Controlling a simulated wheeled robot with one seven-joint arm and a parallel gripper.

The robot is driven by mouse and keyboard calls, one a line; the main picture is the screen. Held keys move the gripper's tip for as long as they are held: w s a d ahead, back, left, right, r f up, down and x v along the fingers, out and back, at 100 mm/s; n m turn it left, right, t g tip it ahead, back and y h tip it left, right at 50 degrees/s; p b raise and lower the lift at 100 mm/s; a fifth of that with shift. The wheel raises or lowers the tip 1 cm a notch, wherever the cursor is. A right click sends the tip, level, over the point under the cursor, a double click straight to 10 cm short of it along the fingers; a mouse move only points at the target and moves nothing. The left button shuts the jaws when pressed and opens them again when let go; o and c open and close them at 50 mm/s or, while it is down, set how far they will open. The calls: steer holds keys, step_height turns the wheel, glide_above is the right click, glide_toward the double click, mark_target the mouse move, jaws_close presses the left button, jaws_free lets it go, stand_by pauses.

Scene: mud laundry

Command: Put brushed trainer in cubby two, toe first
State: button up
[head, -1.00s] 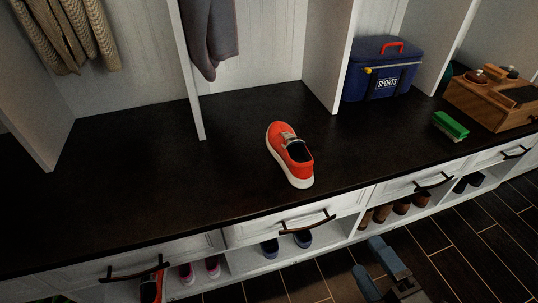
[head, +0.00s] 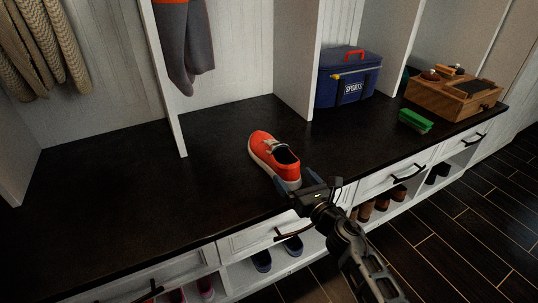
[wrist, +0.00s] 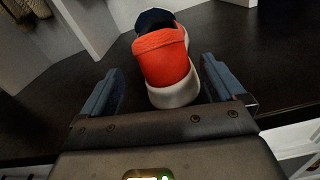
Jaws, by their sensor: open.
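The orange-red trainer (head: 272,152) with a white sole stands upright on the dark bench top, its heel towards me and its toe pointing to the back. My gripper (head: 289,184) is at the trainer's heel end, above the bench's front part. In the wrist view, my gripper (wrist: 161,92) is open, with one blue-grey finger on each side of the trainer's heel (wrist: 166,62). Gaps show between the fingers and the shoe. Behind the trainer is a white-walled cubby (head: 238,58) with grey clothing hanging in it. No cubby number shows.
The dark bench top (head: 110,190) is bare left of the trainer. White upright dividers (head: 297,65) stand behind it. To the right are a blue sports box (head: 348,80), a green brush (head: 415,121) and a wooden box (head: 452,97). Shoes fill shelves below.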

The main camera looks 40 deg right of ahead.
mark_target(281, 146)
steer(key=shift+d+x, duration=0.2)
steer(key=shift+x, duration=2.45)
steer(key=shift+s+r, duration=0.1)
steer(key=shift+r, duration=0.05)
steer(key=shift+c, duration=0.4)
steer(key=c, duration=1.3)
steer(key=shift+r, duration=0.15)
steer(key=shift+r+p, duration=0.55)
steer(key=shift+p, duration=0.1)
step_height(281, 146, up, 3)
steer(key=p, duration=0.3)
steer(key=shift+r, duration=0.2)
steer(key=s+d+r+p, duration=0.1)
steer(key=s+d+r, duration=0.1)
steer(key=s+d+r+p, duration=0.2)
steer(key=s+d, duration=0.1)
steer(key=s+d+r+p, duration=0.1)
steer(key=s+d+r, duration=0.1)
steer(key=s+d, duration=0.1)
steer(key=shift+s+d+r+p, duration=0.1)
steer(key=shift+d+r+p, duration=0.05)
steer(key=shift+p, duration=0.2)
